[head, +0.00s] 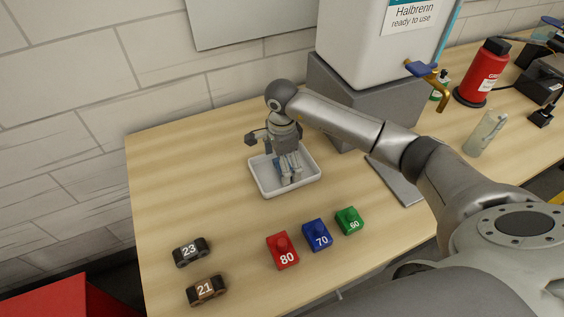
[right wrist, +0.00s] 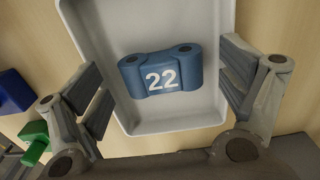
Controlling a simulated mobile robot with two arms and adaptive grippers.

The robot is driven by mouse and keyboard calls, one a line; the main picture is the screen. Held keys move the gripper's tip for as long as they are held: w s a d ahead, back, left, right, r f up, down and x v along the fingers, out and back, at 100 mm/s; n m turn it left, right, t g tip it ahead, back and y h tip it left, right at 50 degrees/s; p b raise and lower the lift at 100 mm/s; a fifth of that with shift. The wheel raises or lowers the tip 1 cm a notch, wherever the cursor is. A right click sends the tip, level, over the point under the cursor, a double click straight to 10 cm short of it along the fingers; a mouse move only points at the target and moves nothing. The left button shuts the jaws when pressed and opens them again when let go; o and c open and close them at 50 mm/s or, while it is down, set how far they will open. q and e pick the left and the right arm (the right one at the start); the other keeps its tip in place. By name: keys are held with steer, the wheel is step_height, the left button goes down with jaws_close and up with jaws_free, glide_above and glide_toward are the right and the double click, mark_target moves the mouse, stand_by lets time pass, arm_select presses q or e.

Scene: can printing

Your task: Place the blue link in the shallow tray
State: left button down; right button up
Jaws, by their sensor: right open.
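The shallow tray (head: 264,190) is white and sits on the wooden table; it also shows in the right wrist view (right wrist: 168,125). The blue link (right wrist: 160,72), marked 22, lies inside the tray near its middle, number up. In the head view the gripper hides most of the link, leaving a small bit of blue (head: 277,166). My right gripper (head: 290,179) is over the tray, pointing down. Its fingers are spread wide on either side of the link, with gaps, not touching it. My left gripper is not in view.
A black link 23 (head: 190,251) and a brown link 21 (head: 206,290) lie at the front left. Red 80 (head: 282,251), blue 70 (head: 317,236) and green 60 (head: 349,221) blocks stand in front of the tray. A large white container (head: 365,45) is behind. The table left of the tray is clear.

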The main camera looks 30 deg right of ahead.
step_height(320, 180, up, 12)
steer(key=b, duration=0.3)
steer(key=shift+f, duration=0.1)
stand_by(0.4)
